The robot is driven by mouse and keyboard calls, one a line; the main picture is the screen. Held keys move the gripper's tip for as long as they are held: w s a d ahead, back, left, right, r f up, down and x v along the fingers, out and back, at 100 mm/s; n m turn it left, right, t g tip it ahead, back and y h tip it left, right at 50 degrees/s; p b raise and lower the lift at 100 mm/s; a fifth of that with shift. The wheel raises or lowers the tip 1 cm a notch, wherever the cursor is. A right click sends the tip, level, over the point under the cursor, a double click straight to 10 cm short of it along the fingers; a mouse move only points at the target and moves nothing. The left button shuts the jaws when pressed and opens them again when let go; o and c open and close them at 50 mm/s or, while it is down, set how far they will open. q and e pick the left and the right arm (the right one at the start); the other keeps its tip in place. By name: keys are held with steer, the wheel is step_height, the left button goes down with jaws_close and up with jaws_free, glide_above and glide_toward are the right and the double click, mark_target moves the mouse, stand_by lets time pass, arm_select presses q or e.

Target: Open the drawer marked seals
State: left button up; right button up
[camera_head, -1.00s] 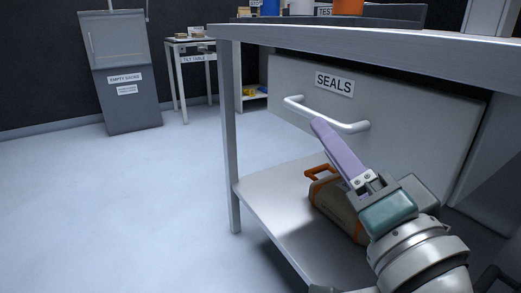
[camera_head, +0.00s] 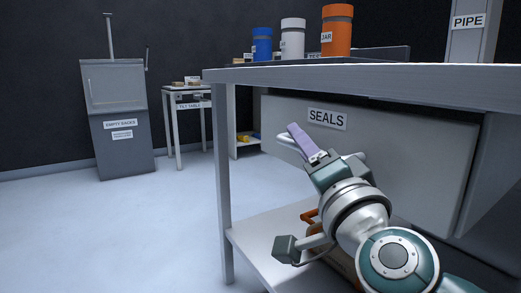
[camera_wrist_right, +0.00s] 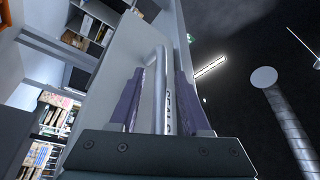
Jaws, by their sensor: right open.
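The seals drawer (camera_head: 420,165) has a grey front under the tabletop, with a SEALS label (camera_head: 327,119). No open interior shows. Its pale bar handle (camera_head: 285,138) is partly hidden behind my right gripper (camera_head: 300,138) in the head view. In the right wrist view the handle (camera_wrist_right: 159,85) stands between the two purple fingers of the gripper (camera_wrist_right: 160,95). The fingers are apart, one on each side of the bar; I cannot tell whether either touches it. My left gripper is not in view.
The table leg (camera_head: 223,190) stands left of the drawer. An orange-trimmed case (camera_head: 309,215) lies on the lower shelf (camera_head: 262,236). Blue, white and orange jars (camera_head: 337,30) stand on the tabletop (camera_head: 400,72). The floor at left (camera_head: 110,230) is clear.

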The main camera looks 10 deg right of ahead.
jaws_close()
stand_by(0.3)
stand_by(1.1)
